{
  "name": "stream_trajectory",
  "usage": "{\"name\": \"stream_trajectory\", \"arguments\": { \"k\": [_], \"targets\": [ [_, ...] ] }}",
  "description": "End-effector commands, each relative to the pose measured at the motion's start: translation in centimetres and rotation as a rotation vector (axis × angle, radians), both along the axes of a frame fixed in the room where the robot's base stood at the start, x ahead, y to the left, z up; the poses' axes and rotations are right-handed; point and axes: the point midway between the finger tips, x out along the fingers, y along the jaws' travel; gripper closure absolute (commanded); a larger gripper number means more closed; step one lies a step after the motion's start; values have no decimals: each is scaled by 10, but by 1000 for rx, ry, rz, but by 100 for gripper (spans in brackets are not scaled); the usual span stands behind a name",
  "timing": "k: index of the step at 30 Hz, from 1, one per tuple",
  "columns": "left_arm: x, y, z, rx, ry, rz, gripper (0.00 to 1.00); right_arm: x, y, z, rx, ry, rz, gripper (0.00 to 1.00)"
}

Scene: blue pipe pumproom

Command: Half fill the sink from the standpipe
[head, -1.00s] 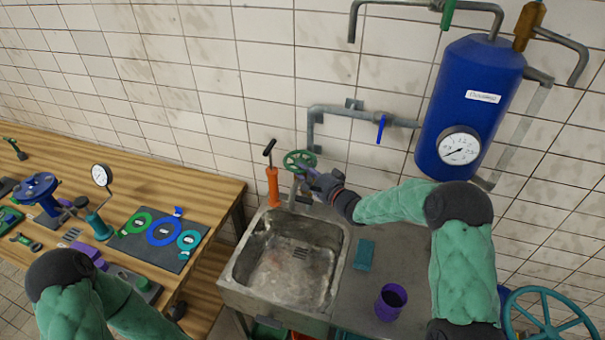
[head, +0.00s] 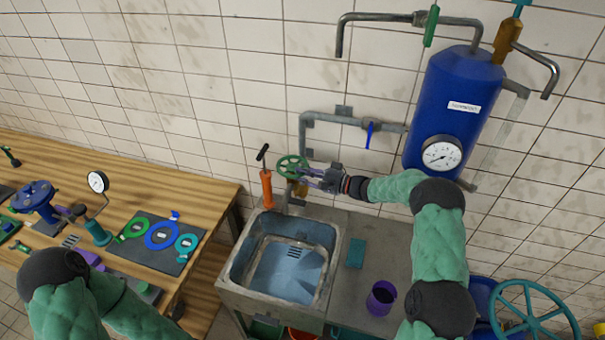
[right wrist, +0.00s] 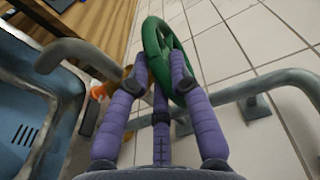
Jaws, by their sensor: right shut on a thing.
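The sink (head: 322,291) stands at the middle of the head view. Bluish water (head: 285,273) covers its bottom; the slotted drain shows through. It also shows in the right wrist view (right wrist: 25,125). The standpipe's green handwheel (head: 291,167) stands behind the sink, by the wall. My right gripper (head: 308,174) reaches it from the right. In the right wrist view its purple fingers are shut on the wheel's rim (right wrist: 153,45). The grey spout (right wrist: 75,50) bends toward the sink; I cannot make out a stream. My left arm is at lower left, its gripper outside the picture.
A blue tank (head: 452,105) with a gauge and a pipe with a blue lever (head: 369,135) are on the wall. An orange hand pump (head: 266,188) stands beside the handwheel. A teal block (head: 356,253) and purple cup (head: 381,298) stand right of the sink. A wooden bench (head: 150,190) is left.

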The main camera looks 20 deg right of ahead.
Motion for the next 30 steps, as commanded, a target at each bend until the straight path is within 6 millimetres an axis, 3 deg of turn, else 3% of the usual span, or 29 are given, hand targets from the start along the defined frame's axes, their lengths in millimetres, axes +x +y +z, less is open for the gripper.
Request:
{"name": "stream_trajectory", "arguments": {
  "k": [12,13,15,16,25,30],
  "targets": [
    [0,0,0,0,0,0,56,0,0,-1,2,2,7,100],
    [0,0,0,0,0,0,56,0,0,-1,2,2,7,76],
    [0,0,0,0,0,0,56,0,0,-1,2,2,7,56],
    [0,0,0,0,0,0,56,0,0,-1,1,1,7,54],
    [0,0,1,0,0,0,56,0,-1,0,0,0,6,54],
    [0,0,0,0,0,0,56,-8,-12,0,0,1,3,54]
  ]
}}
